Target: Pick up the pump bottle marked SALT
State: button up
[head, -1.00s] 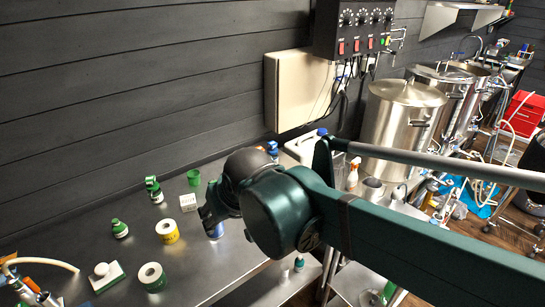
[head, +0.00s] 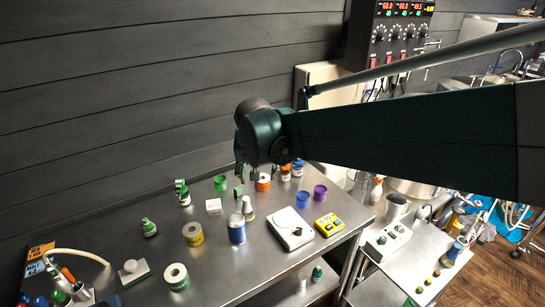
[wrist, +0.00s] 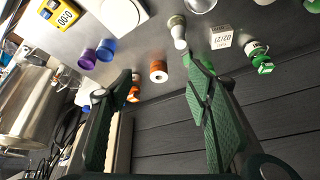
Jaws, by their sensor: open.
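No SALT marking is readable in either view, so I cannot tell which bottle bears it. Small green-topped bottles stand toward the back left of the steel table, one nearer (head: 149,228) and one farther back (head: 183,197). Two bottles with orange and blue parts, a left one (head: 285,172) and a right one (head: 298,169), stand at the back, close to my gripper (head: 248,174). My gripper is open and empty above the table's back.
The steel table (head: 125,245) also holds a white scale (head: 290,229), a yellow meter (head: 328,224), a blue-labelled container (head: 237,229), a yellow roll (head: 193,234) and purple cup (head: 320,192). A dark plank wall (head: 120,100) stands behind. Bare steel shows at the front.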

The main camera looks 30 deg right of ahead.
jog(key=w+d+f+m+g+h+p, duration=0.1)
jog(key=w+d+f+m+p, duration=0.1)
jog(key=w+d, duration=0.4)
jog(key=w+d+f+m+g+h+p, duration=0.1)
jog(key=w+d+f+m, duration=0.4)
jog(key=d, duration=0.9)
jog(key=w+d+f+m+g+h+p, duration=0.1)
jog(key=w+d+f+m+g+p, duration=0.1)
jog(key=w+d+f+p, duration=0.3)
jog(key=shift+w+d+f+m+g, duration=0.1)
jog(key=shift+w+d+f+m, duration=0.2)
jog(key=shift+w+d, duration=0.5)
jog(key=shift+w+d+f+m+g, duration=0.15)
jog(key=shift+w+d+m, duration=0.15)
jog(key=shift+w+d, duration=0.5)
jog(key=shift+w+d+f+m+g, duration=0.1)
jog(key=shift+w+d+f+m, duration=0.2)
jog(key=shift+w+d, duration=0.5)
jog(key=shift+s+d+f, duration=0.1)
jog(key=shift+d+f, duration=0.4)
jog(key=shift+d, duration=0.2)
jog(key=shift+x, duration=1.3)
jog(key=shift+x, duration=2.6)
jog(key=shift+d+r, duration=0.1)
jog(key=shift+d, duration=0.05)
jog(key=shift+c, duration=0.5)
